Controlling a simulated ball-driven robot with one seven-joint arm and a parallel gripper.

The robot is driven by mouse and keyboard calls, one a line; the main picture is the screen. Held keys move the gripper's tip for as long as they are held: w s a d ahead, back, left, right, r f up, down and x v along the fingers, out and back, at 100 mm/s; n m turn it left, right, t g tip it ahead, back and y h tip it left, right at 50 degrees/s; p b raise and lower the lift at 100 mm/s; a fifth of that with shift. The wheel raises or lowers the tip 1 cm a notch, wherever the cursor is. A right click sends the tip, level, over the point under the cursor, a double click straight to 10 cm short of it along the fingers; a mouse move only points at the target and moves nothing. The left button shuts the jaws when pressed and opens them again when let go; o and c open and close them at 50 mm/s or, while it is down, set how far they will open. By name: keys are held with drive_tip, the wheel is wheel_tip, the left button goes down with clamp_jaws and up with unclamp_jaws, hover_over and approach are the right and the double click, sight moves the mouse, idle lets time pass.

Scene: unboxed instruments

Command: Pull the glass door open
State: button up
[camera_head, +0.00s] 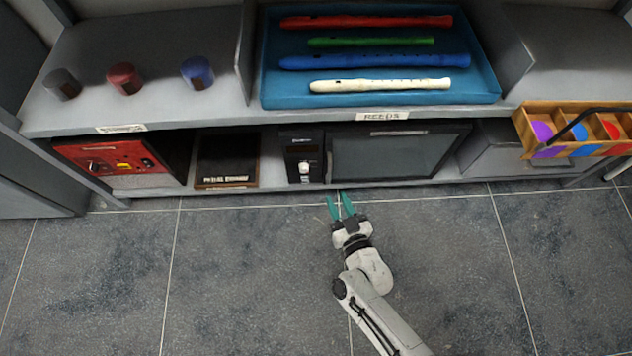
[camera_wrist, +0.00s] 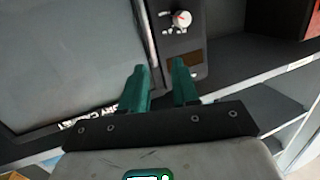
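The glass door (camera_head: 395,155) is a dark pane in a black frame, on the front of a box on the lower shelf. It looks shut. A black control panel (camera_head: 302,158) with a white knob stands at its left. My gripper (camera_head: 341,198) has teal fingers, apart with nothing visible between them. It is low in front of the box, near the seam of door and panel. In the wrist view the door (camera_wrist: 70,60) is at left, the panel (camera_wrist: 180,40) at right, and the fingers (camera_wrist: 160,82) overlap the seam. I cannot tell whether they touch it.
A red device (camera_head: 120,158) and a dark flat box (camera_head: 227,160) are to the left on the lower shelf. Above, several recorders lie on a blue tray (camera_head: 280,95). A wooden rack (camera_head: 522,125) with coloured discs juts out at right. The tiled floor in front is clear.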

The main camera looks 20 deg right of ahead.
sight(330, 175)
drive_tip(key=shift+m+t+h, duration=0.4)
drive_tip(key=shift+t+h, duration=0.2)
drive_tip(key=shift+h, duration=0.3)
drive_tip(key=w+f+b, duration=0.1)
drive_tip(key=w, duration=0.2)
drive_tip(key=w+d+f+b, duration=0.1)
drive_tip(key=w+b, duration=0.1)
drive_tip(key=w, duration=0.2)
drive_tip(key=w+f+b, duration=0.1)
drive_tip(key=w+b, duration=0.1)
drive_tip(key=w, duration=0.1)
drive_tip(key=shift+w+d+f, duration=0.15)
drive_tip(key=shift+w+d, duration=0.1)
drive_tip(key=shift+d, duration=0.05)
clamp_jaws()
